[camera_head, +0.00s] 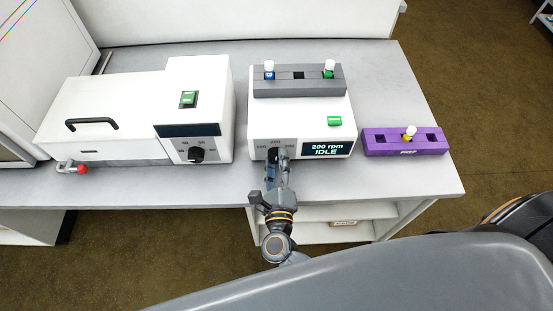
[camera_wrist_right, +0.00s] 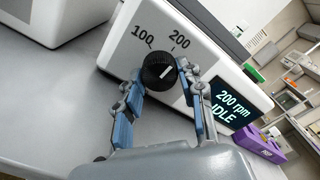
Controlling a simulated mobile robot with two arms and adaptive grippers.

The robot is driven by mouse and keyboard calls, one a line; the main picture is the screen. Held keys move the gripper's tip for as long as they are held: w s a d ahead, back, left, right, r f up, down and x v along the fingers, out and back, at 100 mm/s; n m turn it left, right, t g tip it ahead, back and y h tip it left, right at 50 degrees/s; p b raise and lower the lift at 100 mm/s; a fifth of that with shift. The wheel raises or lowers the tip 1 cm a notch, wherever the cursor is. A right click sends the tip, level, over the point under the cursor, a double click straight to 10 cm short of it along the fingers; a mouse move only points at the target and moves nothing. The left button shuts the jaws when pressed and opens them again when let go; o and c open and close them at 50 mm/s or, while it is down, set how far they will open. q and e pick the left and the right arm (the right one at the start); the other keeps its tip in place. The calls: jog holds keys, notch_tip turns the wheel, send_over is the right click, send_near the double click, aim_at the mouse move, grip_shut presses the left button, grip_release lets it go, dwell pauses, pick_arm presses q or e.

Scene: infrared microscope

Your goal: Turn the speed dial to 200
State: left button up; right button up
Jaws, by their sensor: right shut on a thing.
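The speed dial (camera_wrist_right: 159,71) is a black ribbed knob on the white front of the middle machine (camera_head: 262,121). In the right wrist view the labels 100 and 200 show above it, and its white line slants toward the 200 side. The display (camera_head: 326,149) reads "200 rpm IDLE"; it also shows in the right wrist view (camera_wrist_right: 232,109). My right gripper (camera_wrist_right: 162,80) has its blue-padded fingers on either side of the dial, shut on it. In the head view the right gripper (camera_head: 277,158) covers most of the dial. My left gripper is not in view.
A white machine with another black knob (camera_head: 196,154) stands at the left, with a red-tipped lever (camera_head: 82,169). A grey rack (camera_head: 298,83) with capped vials sits on the middle machine, above a green button (camera_head: 334,121). A purple rack (camera_head: 405,149) stands at the right.

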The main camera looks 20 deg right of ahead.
jog(key=shift+n, duration=0.3)
dwell(0.4)
jog(key=o, duration=1.2)
jog(key=v, duration=1.2)
